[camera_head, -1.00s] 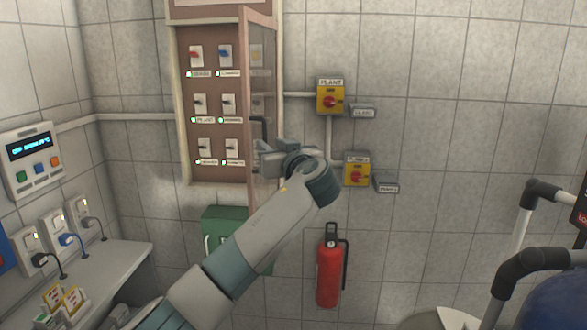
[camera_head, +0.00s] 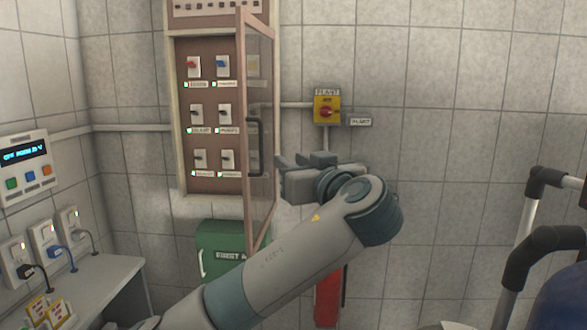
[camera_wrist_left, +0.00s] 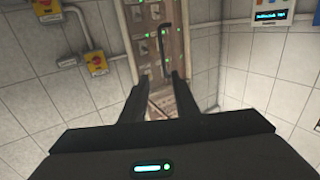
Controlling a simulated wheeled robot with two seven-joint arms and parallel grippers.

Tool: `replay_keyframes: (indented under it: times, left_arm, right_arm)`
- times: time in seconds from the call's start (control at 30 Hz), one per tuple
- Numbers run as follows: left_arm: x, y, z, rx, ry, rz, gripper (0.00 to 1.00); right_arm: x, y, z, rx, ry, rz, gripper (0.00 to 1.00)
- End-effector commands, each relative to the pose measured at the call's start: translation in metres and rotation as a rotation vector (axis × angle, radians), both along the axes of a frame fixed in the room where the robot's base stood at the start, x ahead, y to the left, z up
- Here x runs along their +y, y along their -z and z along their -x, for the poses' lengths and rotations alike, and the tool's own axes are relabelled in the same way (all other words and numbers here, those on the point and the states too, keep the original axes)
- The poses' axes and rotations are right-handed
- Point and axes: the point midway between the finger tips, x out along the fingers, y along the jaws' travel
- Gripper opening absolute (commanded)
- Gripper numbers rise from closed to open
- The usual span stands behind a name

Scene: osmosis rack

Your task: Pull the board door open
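The board door (camera_head: 261,190) is a glazed, brown-framed door that stands swung out from the wall board (camera_head: 205,85), showing the switches inside. Its dark bar handle (camera_head: 250,146) is on the door's face; it also shows in the left wrist view (camera_wrist_left: 163,45). My left gripper (camera_head: 285,165) is just right of the door's free edge in the head view, its fingers towards the door. In the left wrist view the two fingers (camera_wrist_left: 158,88) are apart with nothing between them, and the handle lies beyond their tips. My right gripper is not in view.
A yellow rotary switch (camera_head: 326,110) is on the wall right of the door. A green box (camera_head: 215,250) is below the board, and a red extinguisher (camera_head: 327,298) is partly behind my left arm. A counter with plugs (camera_head: 105,280) stands at left.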

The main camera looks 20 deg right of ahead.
Motion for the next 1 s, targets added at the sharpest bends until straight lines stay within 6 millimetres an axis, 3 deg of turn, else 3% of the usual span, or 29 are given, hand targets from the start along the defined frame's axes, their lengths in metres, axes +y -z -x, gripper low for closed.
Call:
replay_keyframes:
  times: [0.27,0.4,0.57,0.77,1.0]
  left_arm:
    - [0.000,0.000,0.001,0.000,0.000,0.000,0.28]
    - [0.001,0.002,-0.002,0.004,0.005,0.003,0.00]
    - [0.005,0.019,-0.019,0.039,0.047,0.038,0.00]
    - [0.018,0.074,-0.065,0.152,0.177,0.179,0.00]
    - [0.051,0.161,-0.110,0.336,0.369,0.515,0.00]
  right_arm:
    - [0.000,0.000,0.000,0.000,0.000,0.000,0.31]
    - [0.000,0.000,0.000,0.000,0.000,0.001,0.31]
    - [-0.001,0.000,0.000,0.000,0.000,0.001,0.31]
    - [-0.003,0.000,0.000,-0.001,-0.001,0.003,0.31]
    - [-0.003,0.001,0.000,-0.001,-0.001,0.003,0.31]
